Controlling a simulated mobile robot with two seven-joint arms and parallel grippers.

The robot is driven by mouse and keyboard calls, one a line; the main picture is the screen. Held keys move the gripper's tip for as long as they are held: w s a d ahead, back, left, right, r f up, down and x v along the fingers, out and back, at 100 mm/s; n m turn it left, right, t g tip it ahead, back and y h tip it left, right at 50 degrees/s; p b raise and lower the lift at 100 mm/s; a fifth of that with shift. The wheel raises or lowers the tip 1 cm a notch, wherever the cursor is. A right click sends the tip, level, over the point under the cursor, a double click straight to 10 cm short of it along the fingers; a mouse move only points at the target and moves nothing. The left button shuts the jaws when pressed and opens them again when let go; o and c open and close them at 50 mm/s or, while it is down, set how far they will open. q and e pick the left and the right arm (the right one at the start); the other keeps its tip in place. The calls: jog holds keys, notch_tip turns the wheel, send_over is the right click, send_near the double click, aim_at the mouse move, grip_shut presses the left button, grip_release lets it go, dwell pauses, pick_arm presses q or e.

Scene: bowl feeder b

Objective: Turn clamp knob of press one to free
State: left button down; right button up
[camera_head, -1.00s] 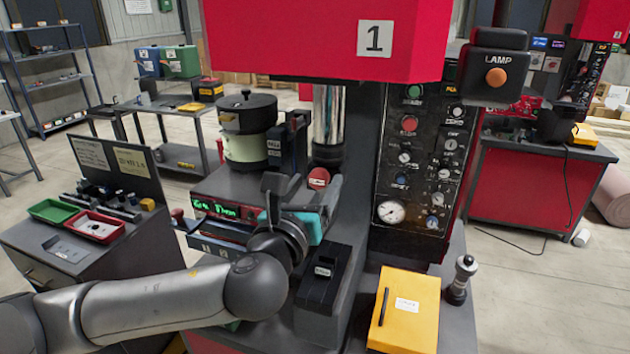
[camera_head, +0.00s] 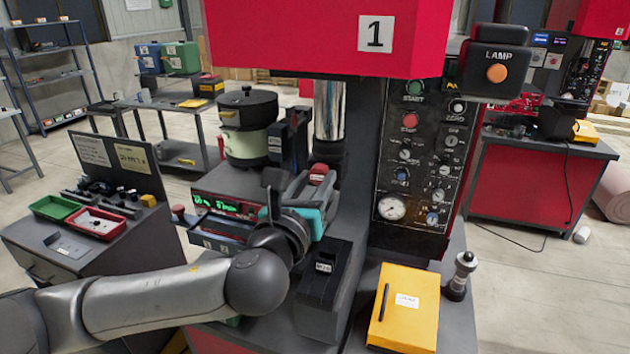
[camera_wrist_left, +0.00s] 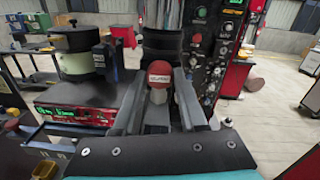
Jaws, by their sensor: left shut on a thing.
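The clamp knob (camera_head: 318,170) of press one is a small red knob with a pale label, low in front of the press's shiny column (camera_head: 328,112). It also shows in the middle of the left wrist view (camera_wrist_left: 159,77). My left gripper (camera_head: 316,180) is shut on the knob, with one grey finger on each side of it. The knob's underside and stem are partly hidden by the fingers. The label is too small to read surely. My right gripper is not in view.
A round pot-like feeder (camera_head: 247,125) stands left of the column, above a red unit with a green display (camera_head: 215,203). The control panel (camera_head: 412,150) is at the right. A black box (camera_head: 323,285) and yellow case (camera_head: 404,308) lie in front.

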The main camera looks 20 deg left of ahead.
pick_arm(q)
jog(key=n+p, duration=0.1)
jog(key=n, duration=0.3)
jog(key=shift+r+n, duration=0.1)
jog(key=shift+n, duration=0.3)
jog(key=n+p, duration=0.1)
jog(key=n, duration=0.3)
jog(key=n+p, duration=0.1)
jog(key=n, duration=0.3)
jog(key=shift+a+n+p, duration=0.1)
jog(key=shift+n+p, duration=0.2)
jog(key=shift+n, duration=0.1)
jog(key=shift+n+h+p, duration=0.3)
jog(key=shift+n+p, duration=0.15)
jog(key=shift+n, duration=1.45)
jog(key=shift+c, duration=2.2)
grip_release()
